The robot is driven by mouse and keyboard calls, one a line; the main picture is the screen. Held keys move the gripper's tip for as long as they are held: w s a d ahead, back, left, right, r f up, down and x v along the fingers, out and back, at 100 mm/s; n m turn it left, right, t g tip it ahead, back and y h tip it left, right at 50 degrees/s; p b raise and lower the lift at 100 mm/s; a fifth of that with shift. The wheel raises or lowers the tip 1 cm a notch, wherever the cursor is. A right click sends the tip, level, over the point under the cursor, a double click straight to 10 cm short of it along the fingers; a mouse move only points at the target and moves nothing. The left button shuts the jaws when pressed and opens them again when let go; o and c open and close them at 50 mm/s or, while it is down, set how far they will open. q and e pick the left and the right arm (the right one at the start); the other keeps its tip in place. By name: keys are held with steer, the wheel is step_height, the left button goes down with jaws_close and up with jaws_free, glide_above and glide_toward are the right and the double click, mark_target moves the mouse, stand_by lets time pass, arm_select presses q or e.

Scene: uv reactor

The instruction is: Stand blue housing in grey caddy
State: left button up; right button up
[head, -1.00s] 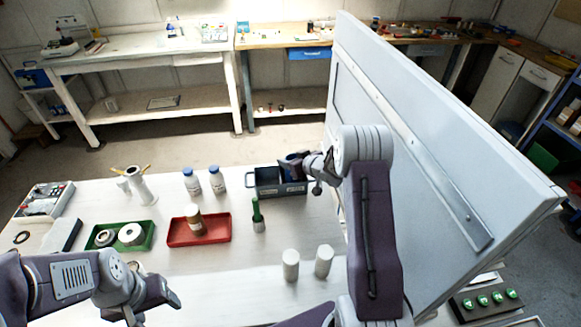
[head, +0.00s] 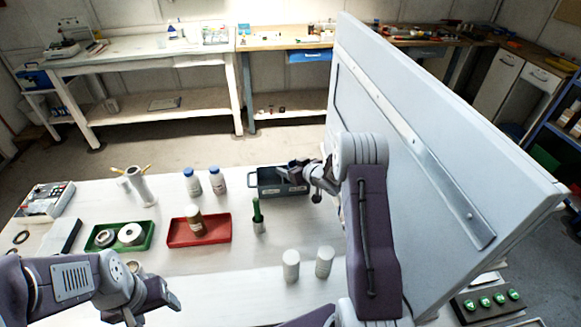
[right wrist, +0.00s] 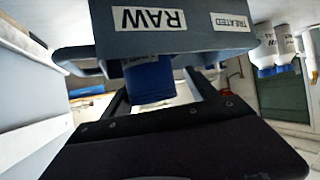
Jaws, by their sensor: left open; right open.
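The grey caddy (head: 284,190) stands on the table in front of the big white panel. In the upside-down right wrist view, the caddy (right wrist: 190,42) shows RAW and TREATED labels. The blue housing (right wrist: 150,84) pokes past its rim on the RAW side and looks upright; its lower part is hidden by the caddy wall. My right gripper (head: 297,170) is open at the caddy, with its fingers apart and the housing showing between them. I cannot make out the housing in the head view. My left gripper (head: 153,308) is open and empty over the front left of the table.
The white panel (head: 430,130) rises close to my right arm. Two blue-capped bottles (head: 192,182) stand left of the caddy. A green-handled tool (head: 257,212), a red tray (head: 180,236), a green tray (head: 146,240) and two white cylinders (head: 291,265) occupy the table.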

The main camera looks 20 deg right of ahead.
steer(key=v, duration=0.8)
steer(key=shift+w+r, duration=0.1)
steer(key=shift+w, duration=0.1)
